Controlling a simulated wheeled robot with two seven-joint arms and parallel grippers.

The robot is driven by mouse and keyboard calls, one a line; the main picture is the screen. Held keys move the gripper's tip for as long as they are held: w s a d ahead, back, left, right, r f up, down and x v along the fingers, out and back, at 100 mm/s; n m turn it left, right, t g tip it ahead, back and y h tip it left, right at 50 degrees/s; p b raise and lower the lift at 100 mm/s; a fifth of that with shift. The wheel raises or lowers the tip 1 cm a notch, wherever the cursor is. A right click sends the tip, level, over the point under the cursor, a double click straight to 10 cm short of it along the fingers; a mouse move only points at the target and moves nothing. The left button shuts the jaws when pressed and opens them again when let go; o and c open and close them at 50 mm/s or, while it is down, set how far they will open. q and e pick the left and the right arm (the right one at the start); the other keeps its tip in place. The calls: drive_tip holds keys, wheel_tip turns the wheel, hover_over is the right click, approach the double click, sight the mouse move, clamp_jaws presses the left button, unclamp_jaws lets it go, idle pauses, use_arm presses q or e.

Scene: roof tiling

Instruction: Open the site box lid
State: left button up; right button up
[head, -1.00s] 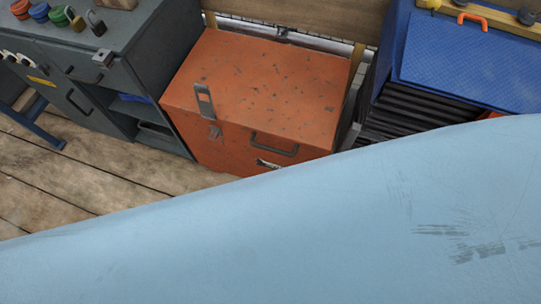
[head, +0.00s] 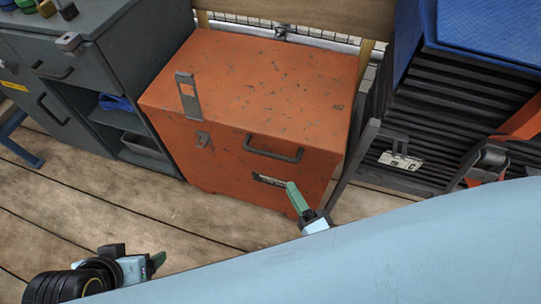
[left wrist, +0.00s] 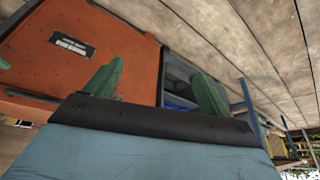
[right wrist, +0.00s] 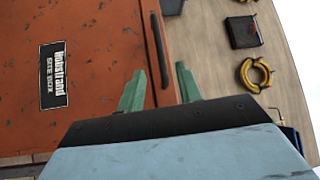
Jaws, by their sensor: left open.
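The orange site box (head: 250,150) stands on the plank floor with its lid (head: 275,75) closed. The hasp (head: 187,97) is flipped up at the lid's front edge, clear of the staple (head: 203,139). A dark bar handle (head: 273,152) sits on the front. My right gripper (head: 297,198) is in front of the box, below and right of the handle. Its green fingers (right wrist: 160,88) are apart and empty, with the handle seen beyond them. My left gripper (head: 157,262) is low at the left, away from the box; its fingers (left wrist: 157,88) are wide apart and empty.
A grey cabinet (head: 118,65) with shelves stands close on the box's left. A dark slatted stack (head: 455,95) under a blue sheet (head: 500,30) is on the right. A wooden board (head: 300,18) runs behind. The floor (head: 150,205) in front is clear.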

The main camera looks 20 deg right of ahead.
sight(270, 153)
drive_tip(key=b+x, duration=0.2)
drive_tip(key=x, duration=0.9)
drive_tip(key=shift+w, duration=0.2)
use_arm(q)
drive_tip(key=w+d+r+t+h, duration=0.2)
drive_tip(key=w+d+r+t, duration=0.2)
drive_tip(key=w, duration=0.5)
drive_tip(key=shift+r+m+t, duration=0.3)
drive_tip(key=shift+r+t, duration=0.65)
drive_tip(key=shift+t, duration=0.45)
use_arm(e)
drive_tip(key=shift+w+a, duration=0.15)
drive_tip(key=shift+w, duration=0.25)
use_arm(q)
drive_tip(key=shift+w, duration=0.1)
use_arm(e)
clamp_jaws()
